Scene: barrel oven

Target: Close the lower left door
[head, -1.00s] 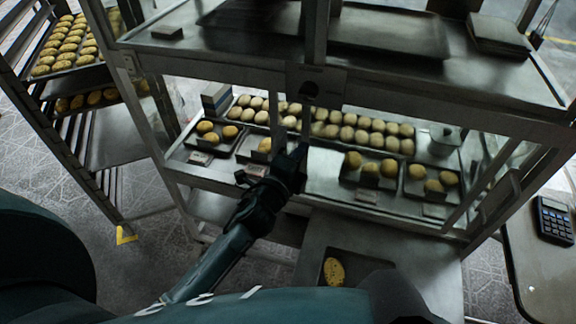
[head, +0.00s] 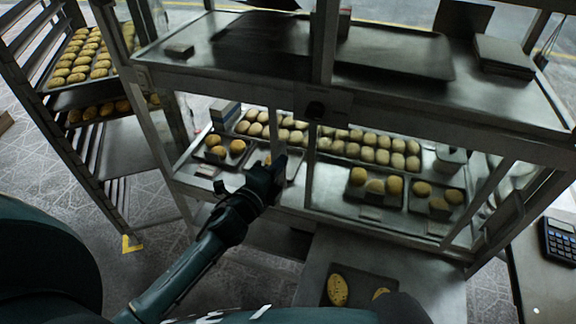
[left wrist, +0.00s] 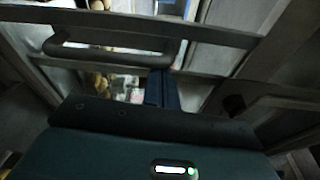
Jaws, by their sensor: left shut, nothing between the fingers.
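The lower compartment of the metal display case (head: 385,213) holds trays of rolls. My left gripper (head: 277,165) is at the front of its left part, shut and empty. In the left wrist view my fingers (left wrist: 161,88) show close to a metal frame with a dark bar handle (left wrist: 115,50), likely the lower left door. The fingers look just right of the handle; I cannot tell whether they touch the frame. How far that door stands open cannot be told. My right gripper is not in view.
A rack (head: 58,105) with trays of rolls stands at the left. A table with a calculator (head: 558,240) is at the right. A surface with cookies (head: 337,290) lies below the case. A framed part with a handle (head: 505,212) sticks out at the case's right.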

